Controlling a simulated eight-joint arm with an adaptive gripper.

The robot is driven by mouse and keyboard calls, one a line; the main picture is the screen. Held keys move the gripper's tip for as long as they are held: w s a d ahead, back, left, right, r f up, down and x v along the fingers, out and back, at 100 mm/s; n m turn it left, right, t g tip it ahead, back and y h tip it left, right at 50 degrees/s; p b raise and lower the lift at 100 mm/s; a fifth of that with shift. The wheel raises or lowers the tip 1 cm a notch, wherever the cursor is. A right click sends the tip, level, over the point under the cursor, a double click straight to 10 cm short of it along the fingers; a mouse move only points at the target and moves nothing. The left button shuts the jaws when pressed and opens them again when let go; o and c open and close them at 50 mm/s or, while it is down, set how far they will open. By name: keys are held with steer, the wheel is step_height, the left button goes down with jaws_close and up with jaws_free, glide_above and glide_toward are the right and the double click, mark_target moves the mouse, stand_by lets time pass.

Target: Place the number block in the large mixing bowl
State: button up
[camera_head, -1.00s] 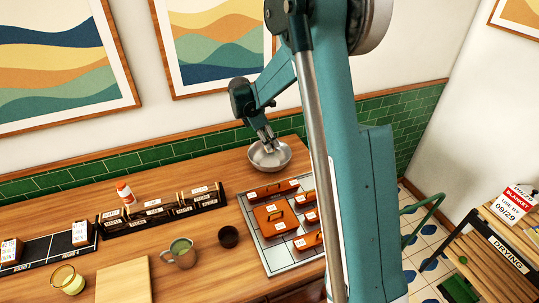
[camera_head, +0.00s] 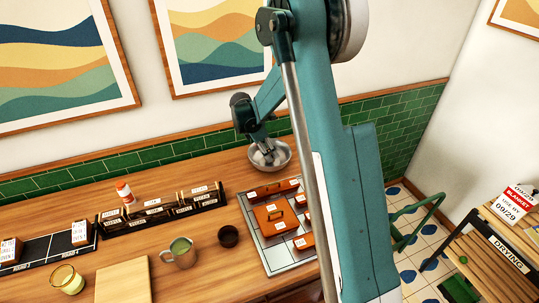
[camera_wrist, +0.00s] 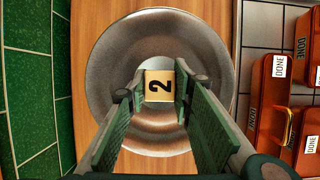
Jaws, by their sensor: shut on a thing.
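The number block (camera_wrist: 159,86), cream with a black 2, is between the fingertips of my gripper (camera_wrist: 157,96) in the wrist view. My gripper is shut on it. The large mixing bowl (camera_wrist: 110,60) is round grey metal and lies directly behind the block in that view, so the block is over the bowl's middle. In the head view the bowl (camera_head: 285,160) stands at the back of the wooden counter, and my gripper (camera_head: 266,153) points down into its opening. The block cannot be made out in the head view, and its height above the bowl's bottom is unclear.
A tiled board (camera_head: 280,262) with several brown cases marked DONE lies just in front of the bowl. The green tiled wall (camera_wrist: 27,80) is close behind. A mug (camera_head: 181,254), a dark cup (camera_head: 228,236) and a labelled rack (camera_head: 150,220) stand further left.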

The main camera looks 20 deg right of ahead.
steer(key=shift+f, duration=0.5)
steer(key=shift+f, duration=0.15)
steer(key=o, duration=0.9)
steer(key=v, duration=1.2)
steer(key=shift+s+r, duration=0.1)
steer(key=shift+r, duration=0.2)
